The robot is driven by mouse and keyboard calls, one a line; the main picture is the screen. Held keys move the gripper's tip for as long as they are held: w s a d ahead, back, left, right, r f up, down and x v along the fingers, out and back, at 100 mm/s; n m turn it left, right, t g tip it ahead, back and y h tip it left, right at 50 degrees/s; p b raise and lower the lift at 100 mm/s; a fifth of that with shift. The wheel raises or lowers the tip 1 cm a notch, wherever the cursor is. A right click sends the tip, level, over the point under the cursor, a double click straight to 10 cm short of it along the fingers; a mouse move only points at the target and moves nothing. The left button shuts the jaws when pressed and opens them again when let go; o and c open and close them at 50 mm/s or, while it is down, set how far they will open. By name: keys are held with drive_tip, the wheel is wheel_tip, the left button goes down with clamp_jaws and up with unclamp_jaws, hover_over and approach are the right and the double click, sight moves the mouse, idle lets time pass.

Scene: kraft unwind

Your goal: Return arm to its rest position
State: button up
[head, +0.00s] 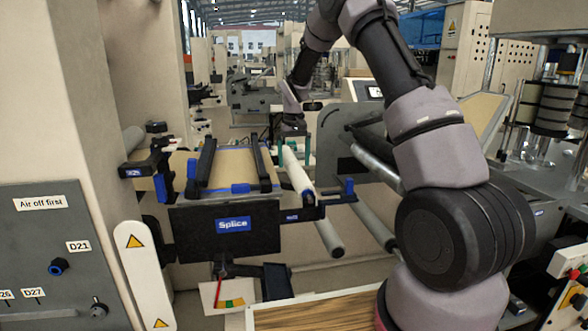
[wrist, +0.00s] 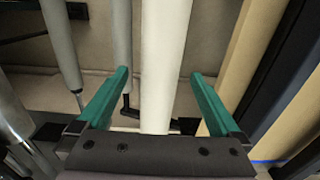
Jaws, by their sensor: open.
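My gripper (head: 294,155) has green fingers and hangs pointing down over the splice station in the head view. In the wrist view my gripper (wrist: 162,98) is open, its two fingers spread wide with nothing held between them. A pale roller (head: 297,175) runs just below the fingers. In the wrist view the roller (wrist: 163,50) passes between the two fingers, with a visible gap on each side. My arm reaches from the right foreground up and over to the station.
The splice table (head: 232,170) carries brown kraft web and two dark bars, with a "Splice" panel (head: 233,225) in front. Grey rollers (head: 329,238) lie right of it. A panel with knobs (head: 62,255) stands at left. A wooden surface (head: 315,313) lies at the bottom.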

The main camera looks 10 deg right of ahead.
wheel_tip(320, 180, up, 7)
drive_tip(key=shift+f, duration=0.1)
drive_tip(key=s+d+r+m+t+y, duration=0.1)
drive_tip(key=s+d+r+m+t, duration=0.2)
drive_tip(key=s+r, duration=1.3)
drive_tip(key=s+d+r+t, duration=0.1)
drive_tip(key=s+t, duration=0.1)
drive_tip(key=s, duration=0.8)
drive_tip(key=s+d+r+m+t+y, duration=0.1)
drive_tip(key=s+t, duration=0.1)
drive_tip(key=s, duration=0.9)
drive_tip(key=shift+d+r, duration=0.4)
